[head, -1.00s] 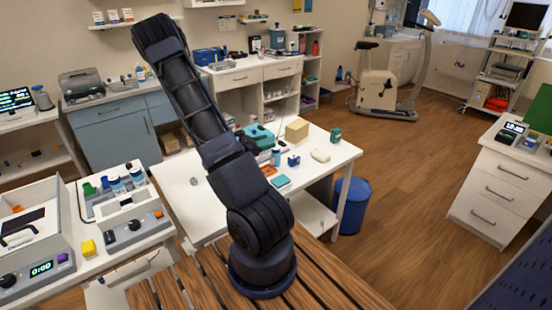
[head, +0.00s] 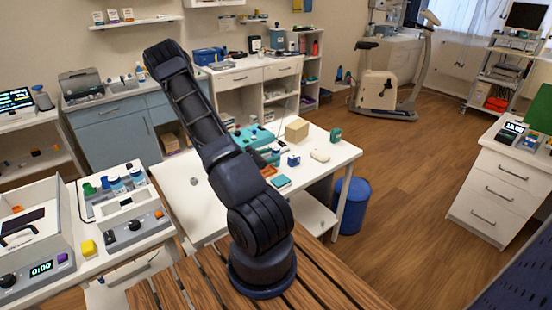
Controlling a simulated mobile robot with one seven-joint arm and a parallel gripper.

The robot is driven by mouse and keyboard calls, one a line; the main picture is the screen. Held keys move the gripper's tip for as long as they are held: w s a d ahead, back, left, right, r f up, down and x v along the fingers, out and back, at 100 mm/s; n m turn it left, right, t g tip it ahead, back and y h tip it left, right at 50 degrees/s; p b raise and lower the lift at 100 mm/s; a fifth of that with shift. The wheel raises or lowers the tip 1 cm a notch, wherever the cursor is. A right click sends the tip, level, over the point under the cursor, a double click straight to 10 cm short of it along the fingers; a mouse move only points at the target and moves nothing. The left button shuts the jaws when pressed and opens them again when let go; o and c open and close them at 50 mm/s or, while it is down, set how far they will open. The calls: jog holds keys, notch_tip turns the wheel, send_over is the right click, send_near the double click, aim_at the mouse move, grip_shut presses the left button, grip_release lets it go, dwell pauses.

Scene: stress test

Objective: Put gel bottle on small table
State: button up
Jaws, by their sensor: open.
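A white table (head: 325,170) with a lower shelf stands beyond my arm; I cannot tell for sure that it is the small table. My gripper (head: 268,157) shows only as a small dark shape at the right of my arm, over that table's left-middle part, and is open. The rest of it is hidden behind my arm. I cannot pick out the gel bottle with certainty. Small blue-capped bottles (head: 116,184) stand in a white tray at the left.
On the table are a teal case (head: 252,137), a beige box (head: 297,130), a teal pad (head: 281,182), a small blue item (head: 294,160) and a white block (head: 320,155). A blue bin (head: 352,205) stands at its right.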

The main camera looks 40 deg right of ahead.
jog(key=shift+s+d, duration=0.2)
jog(key=shift+d, duration=1.05)
jog(key=shift+s+d, duration=0.2)
jog(key=shift+d, duration=1)
jog(key=c, duration=1.2)
jog(key=shift+r, duration=0.1)
